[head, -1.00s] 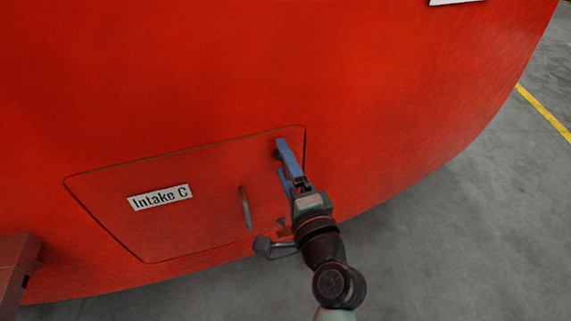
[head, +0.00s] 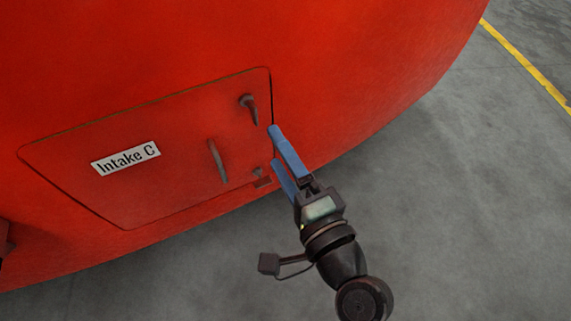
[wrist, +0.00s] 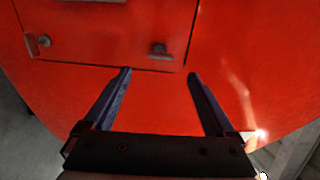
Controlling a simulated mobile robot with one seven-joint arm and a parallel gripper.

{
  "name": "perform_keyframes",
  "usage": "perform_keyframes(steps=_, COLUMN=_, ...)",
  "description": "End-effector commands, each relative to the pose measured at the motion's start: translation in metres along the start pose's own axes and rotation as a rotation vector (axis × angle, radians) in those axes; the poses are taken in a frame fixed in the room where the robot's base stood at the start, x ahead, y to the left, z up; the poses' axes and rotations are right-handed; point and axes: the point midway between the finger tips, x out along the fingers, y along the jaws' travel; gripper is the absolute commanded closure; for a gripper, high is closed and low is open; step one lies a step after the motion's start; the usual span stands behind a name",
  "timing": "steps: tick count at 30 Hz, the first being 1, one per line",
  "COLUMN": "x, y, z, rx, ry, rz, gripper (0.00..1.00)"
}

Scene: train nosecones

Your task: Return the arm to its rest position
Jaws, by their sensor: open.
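My gripper (head: 274,148) has two blue fingers, open with nothing between them. In the head view it is just right of the lower right part of the red hatch (head: 80,165) labelled "Intake C" (head: 126,158). In the wrist view the fingers (wrist: 158,74) point toward the red shell, apart from each other, with the hatch edge beyond their tips. The hatch looks closed, flush in the shell. It has a bar handle (head: 217,160), an upper latch (head: 250,106) and a lower latch (head: 262,179). I cannot tell how far the fingertips are from the shell.
The curved red nosecone (head: 350,60) fills the upper left of the head view. Grey floor (head: 470,210) lies open to the right and below, with a yellow line (head: 530,65) at the upper right. A dark red edge (head: 5,240) shows at the far left.

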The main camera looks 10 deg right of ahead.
Motion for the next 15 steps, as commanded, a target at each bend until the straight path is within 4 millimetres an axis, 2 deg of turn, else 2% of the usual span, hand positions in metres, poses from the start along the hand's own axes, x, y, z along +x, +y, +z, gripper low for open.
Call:
perform_keyframes(steps=5, x=-0.016, y=0.0, z=0.0, rx=-0.001, ry=0.001, rz=0.0, gripper=0.1)
perform_keyframes(steps=15, x=-0.018, y=0.0, z=0.0, rx=0.0, ry=0.0, rz=0.0, gripper=0.1)
